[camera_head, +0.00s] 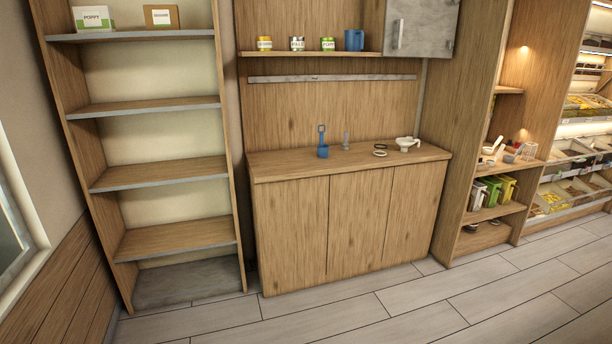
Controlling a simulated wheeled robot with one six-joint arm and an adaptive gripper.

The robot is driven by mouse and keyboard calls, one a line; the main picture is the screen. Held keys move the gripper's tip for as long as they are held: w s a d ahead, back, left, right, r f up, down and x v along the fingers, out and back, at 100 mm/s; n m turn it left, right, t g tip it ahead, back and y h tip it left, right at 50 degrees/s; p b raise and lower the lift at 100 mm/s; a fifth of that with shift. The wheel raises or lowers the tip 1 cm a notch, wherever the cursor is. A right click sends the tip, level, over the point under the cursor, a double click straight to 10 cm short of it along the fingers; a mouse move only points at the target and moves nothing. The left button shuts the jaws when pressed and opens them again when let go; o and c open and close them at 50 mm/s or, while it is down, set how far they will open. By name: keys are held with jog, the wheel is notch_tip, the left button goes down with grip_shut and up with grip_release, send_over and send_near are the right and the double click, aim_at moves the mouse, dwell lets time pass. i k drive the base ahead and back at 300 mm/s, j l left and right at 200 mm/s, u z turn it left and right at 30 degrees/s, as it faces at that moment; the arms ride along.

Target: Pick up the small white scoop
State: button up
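A small white object (493,147) with a slanted handle lies on the lit shelf in the niche at the right. It looks like a scoop, but it is too small to be sure. Another white object (408,143), with a wide top and a side handle, stands on the right end of the wooden counter. It may be a funnel or a scoop; I cannot tell which. A blue scoop (323,146) with a looped handle stands upright on the counter. My gripper is not in view.
A tall shelf unit (165,172) stands at left. The tiled floor (400,310) in front is clear.

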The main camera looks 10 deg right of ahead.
aim_at(491, 163)
jog(key=i+z, duration=0.3)
jog(key=i, duration=1.5)
jog(key=i+z, duration=0.2)
jog(key=i, duration=0.25)
jog(key=i+j+z, duration=0.15)
jog(key=i, duration=0.35)
jog(key=i+j+z, duration=0.2)
jog(key=i, duration=0.25)
jog(key=i+l+z, duration=0.2)
jog(key=i+z, duration=0.25)
jog(key=i+l+z, duration=0.1)
jog(key=i+z, duration=0.2)
jog(key=z, duration=0.15)
jog(key=i+z, duration=0.35)
jog(key=z, duration=0.15)
jog(key=i+u, duration=0.1)
jog(key=i, duration=1.6)
